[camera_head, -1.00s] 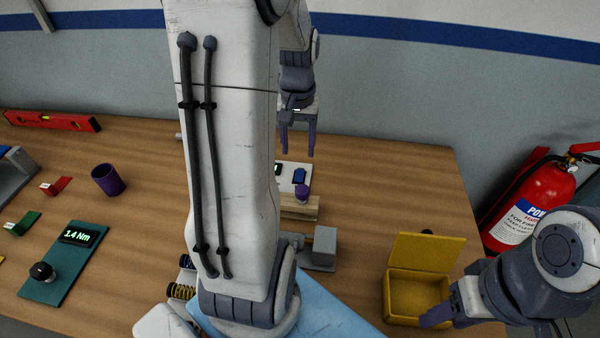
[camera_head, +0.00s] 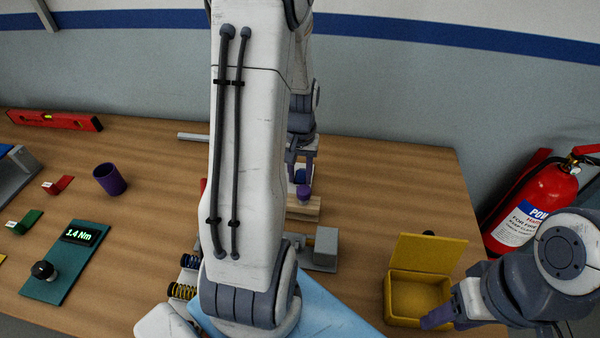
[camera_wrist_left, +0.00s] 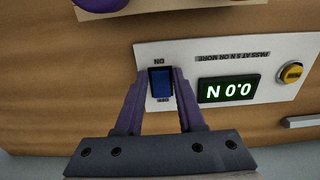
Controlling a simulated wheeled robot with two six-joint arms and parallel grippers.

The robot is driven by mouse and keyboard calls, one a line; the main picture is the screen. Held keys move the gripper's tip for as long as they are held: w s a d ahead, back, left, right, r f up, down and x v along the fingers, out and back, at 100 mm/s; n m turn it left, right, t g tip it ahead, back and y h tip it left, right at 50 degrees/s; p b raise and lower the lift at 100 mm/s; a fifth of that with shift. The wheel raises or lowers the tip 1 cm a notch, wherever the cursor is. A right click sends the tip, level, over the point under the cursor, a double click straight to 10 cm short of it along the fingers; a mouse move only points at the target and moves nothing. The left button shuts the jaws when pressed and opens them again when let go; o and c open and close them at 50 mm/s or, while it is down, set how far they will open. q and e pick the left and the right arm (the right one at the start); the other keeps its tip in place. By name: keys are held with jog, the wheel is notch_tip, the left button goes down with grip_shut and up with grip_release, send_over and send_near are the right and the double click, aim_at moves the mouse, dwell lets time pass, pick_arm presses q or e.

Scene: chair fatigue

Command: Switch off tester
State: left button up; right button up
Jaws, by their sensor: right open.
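The tester's white panel (camera_wrist_left: 205,60) shows in the left wrist view, upside down. It has a blue rocker switch (camera_wrist_left: 161,82) with ON and OFF labels, a lit display (camera_wrist_left: 228,89) reading 0.0 N, and a yellow button (camera_wrist_left: 291,73). My left gripper (camera_wrist_left: 160,74) is over the panel, its two fingers apart on either side of the switch; I cannot tell whether they touch it. In the head view the left gripper (camera_head: 300,172) hangs over the tester, and my arm hides most of the panel. My right gripper (camera_head: 445,311) is open and empty beside the yellow box.
A purple knob (camera_head: 304,193) on a wooden block (camera_head: 304,210) stands just in front of the tester. The open yellow box (camera_head: 418,287) and a grey metal fixture (camera_head: 326,245) are at the right. A teal torque meter (camera_head: 62,275) and purple cup (camera_head: 109,179) are at the left.

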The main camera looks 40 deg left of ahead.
aim_at(302, 172)
pick_arm(q)
grip_shut()
jog(key=p, duration=0.2)
jog(key=r+g+p, duration=0.1)
jog(key=shift+w+a+h+p, duration=0.15)
jog(key=shift+w+h+p, duration=0.1)
jog(key=shift+h+p, duration=0.15)
jog(key=shift+w+f+g+h+p, duration=0.15)
jog(key=shift+g+h+p, duration=0.15)
jog(key=shift+g+p, duration=0.35)
jog(key=shift+a+f, duration=0.1)
jog(key=shift+f, duration=0.05)
jog(key=o, duration=0.5)
grip_release()
jog(key=shift+o, duration=0.2)
jog(key=b+v, duration=0.1)
jog(key=v, duration=0.9)
jog(key=shift+w, duration=0.15)
